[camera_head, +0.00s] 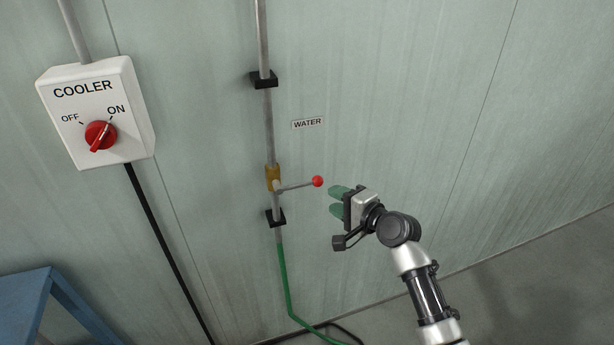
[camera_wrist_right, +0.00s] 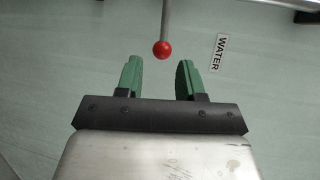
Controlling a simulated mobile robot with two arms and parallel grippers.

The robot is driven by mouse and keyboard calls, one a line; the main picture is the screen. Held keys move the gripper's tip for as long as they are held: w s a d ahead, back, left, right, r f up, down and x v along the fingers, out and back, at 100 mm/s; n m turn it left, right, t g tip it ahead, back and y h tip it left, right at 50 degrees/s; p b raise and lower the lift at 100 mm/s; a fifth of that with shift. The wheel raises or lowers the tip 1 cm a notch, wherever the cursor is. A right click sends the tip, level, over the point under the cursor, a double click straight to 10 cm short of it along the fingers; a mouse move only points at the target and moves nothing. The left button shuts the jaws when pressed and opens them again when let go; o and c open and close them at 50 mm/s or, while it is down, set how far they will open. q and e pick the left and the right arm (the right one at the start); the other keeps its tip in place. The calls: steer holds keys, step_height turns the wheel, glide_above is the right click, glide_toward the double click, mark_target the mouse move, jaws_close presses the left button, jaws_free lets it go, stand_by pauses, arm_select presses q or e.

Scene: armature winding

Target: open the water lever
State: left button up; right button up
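The water lever (camera_head: 298,185) is a thin grey rod with a red ball (camera_head: 317,181) at its end. It sticks out to the right, roughly level, from a brass valve (camera_head: 273,178) on a vertical pipe. My right gripper (camera_head: 338,201) is just right of the ball, with its green fingers pointing toward it. In the right wrist view the red ball (camera_wrist_right: 162,49) is ahead of the two fingertips (camera_wrist_right: 160,62), roughly between their lines. The fingers are apart with nothing between them. My left gripper is in neither view.
A WATER label (camera_head: 308,123) is on the wall above the lever. A white COOLER box (camera_head: 98,112) with a red knob turned to ON hangs at left. A green hose (camera_head: 284,275) runs down from the pipe. A blue frame (camera_head: 40,305) stands lower left.

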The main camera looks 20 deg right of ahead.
mark_target(307, 184)
steer(key=x, duration=0.7)
steer(key=p+x, duration=0.1)
steer(key=x, duration=0.2)
steer(key=shift+w+a+r, duration=0.15)
steer(key=shift+w+r, duration=0.1)
steer(key=shift+w, duration=0.15)
jaws_close()
